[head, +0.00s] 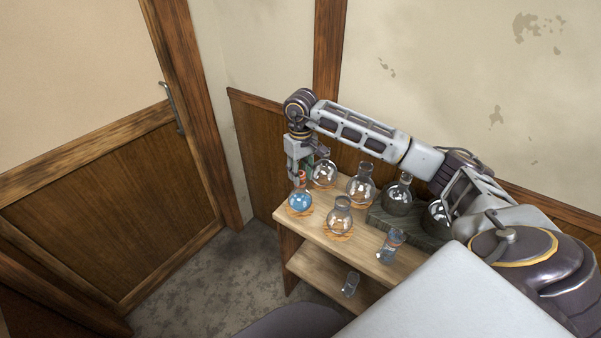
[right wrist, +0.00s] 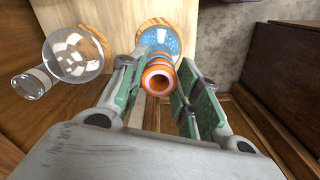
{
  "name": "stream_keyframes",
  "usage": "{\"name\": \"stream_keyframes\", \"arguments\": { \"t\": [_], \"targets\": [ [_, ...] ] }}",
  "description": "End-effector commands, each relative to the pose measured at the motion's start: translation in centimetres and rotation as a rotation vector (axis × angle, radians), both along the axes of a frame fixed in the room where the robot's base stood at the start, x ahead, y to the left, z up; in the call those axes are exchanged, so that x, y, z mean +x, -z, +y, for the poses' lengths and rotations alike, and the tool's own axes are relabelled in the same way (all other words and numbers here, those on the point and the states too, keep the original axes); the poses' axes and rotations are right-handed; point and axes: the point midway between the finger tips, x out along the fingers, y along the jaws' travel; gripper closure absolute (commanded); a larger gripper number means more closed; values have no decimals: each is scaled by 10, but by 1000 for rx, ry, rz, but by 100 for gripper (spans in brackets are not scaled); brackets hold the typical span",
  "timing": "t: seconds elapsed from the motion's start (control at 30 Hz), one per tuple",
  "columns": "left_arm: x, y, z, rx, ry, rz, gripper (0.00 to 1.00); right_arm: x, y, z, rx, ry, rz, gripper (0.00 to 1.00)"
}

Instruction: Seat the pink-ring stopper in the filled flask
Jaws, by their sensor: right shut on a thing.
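The filled flask (head: 300,202) holds blue liquid and stands on a cork ring at the left end of the wooden shelf. My right gripper (head: 300,174) is directly above it, pointing down. In the right wrist view the gripper (right wrist: 159,88) is shut on a hollow piece with orange-pink and white bands, which I take to be the pink-ring stopper (right wrist: 160,75). The stopper lines up over the blue flask (right wrist: 159,37). The pads and stopper hide the flask's mouth, so I cannot tell whether the stopper is inside the neck or just above it. My left gripper is out of view.
Clear round flasks stand close by on cork rings, at the front (head: 340,219), behind (head: 323,174) and to the right (head: 360,189). More stand by a dark block (head: 384,222). A small glass vessel (head: 390,246) is at the shelf's front edge. The floor left of the shelf is clear.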

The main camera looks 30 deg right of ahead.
Motion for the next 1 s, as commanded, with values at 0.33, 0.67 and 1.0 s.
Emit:
{"name": "stream_keyframes", "arguments": {
  "t": [0.33, 0.67, 1.0],
  "targets": [
    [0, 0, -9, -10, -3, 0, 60, 0, 0, 0, 0, 0, 0, 42],
    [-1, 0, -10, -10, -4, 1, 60, 0, -1, 0, 0, 0, 0, 42],
    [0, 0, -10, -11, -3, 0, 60, 1, -22, 0, -1, 0, -3, 42]
  ]
}}
